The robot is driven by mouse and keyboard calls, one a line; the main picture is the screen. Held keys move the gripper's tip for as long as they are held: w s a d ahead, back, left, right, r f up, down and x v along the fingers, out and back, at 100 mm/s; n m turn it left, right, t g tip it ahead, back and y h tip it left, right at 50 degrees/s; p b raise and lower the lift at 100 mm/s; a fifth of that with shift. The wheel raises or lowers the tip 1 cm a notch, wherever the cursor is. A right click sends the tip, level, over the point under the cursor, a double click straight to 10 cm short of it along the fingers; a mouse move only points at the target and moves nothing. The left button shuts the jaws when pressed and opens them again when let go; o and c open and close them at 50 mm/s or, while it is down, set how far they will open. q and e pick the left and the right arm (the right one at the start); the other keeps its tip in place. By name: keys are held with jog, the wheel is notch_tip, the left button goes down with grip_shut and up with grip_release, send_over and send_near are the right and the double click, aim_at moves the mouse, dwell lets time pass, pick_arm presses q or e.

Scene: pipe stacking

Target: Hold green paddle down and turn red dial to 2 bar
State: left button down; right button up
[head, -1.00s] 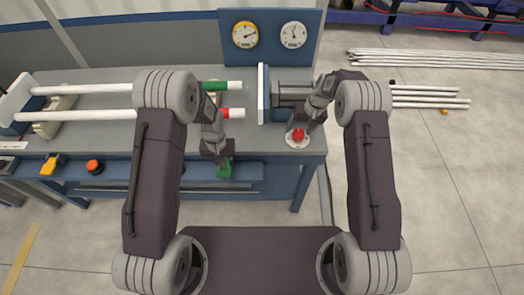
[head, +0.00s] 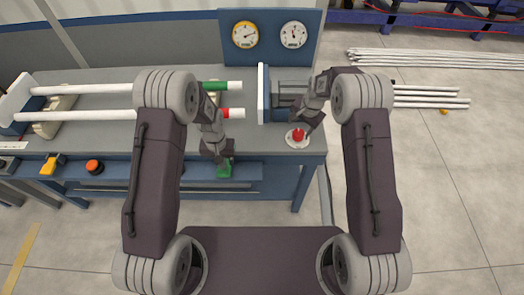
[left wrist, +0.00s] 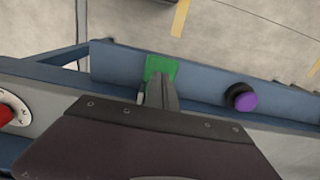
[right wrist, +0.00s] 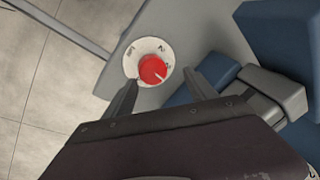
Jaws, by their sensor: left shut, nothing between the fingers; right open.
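The green paddle (head: 224,173) is on the front of the blue bench and also shows in the left wrist view (left wrist: 161,65). My left gripper (left wrist: 160,84) is shut and empty, its fingertips at the paddle's near edge; I cannot tell how firmly they touch. The red dial (head: 298,135) sits on a round white plate at the bench's right corner. In the right wrist view the dial (right wrist: 152,69) carries a white pointer line, and the plate markings are too small to read. My right gripper (right wrist: 161,76) is open, its fingers on either side below the dial.
A yellow-rimmed gauge (head: 245,35) and a white gauge (head: 293,35) hang on the blue back panel. A purple button (left wrist: 243,98) is right of the paddle in the left wrist view. White pipes (head: 80,90) lie on the bench; more lie on the floor at right.

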aim_at(299, 132)
jog(key=m+h, duration=0.1)
jog(key=m, duration=0.4)
jog(key=m+h, duration=0.1)
jog(key=m, duration=0.4)
jog(key=shift+f, duration=0.1)
dwell(0.3)
jog(key=shift+s+x, duration=0.2)
jog(key=shift+x, duration=0.7)
jog(key=shift+s+x, duration=0.2)
jog(key=shift+x, duration=0.75)
jog(key=shift+a+f, duration=0.1)
jog(key=shift+a, duration=0.05)
jog(key=c, duration=1.1)
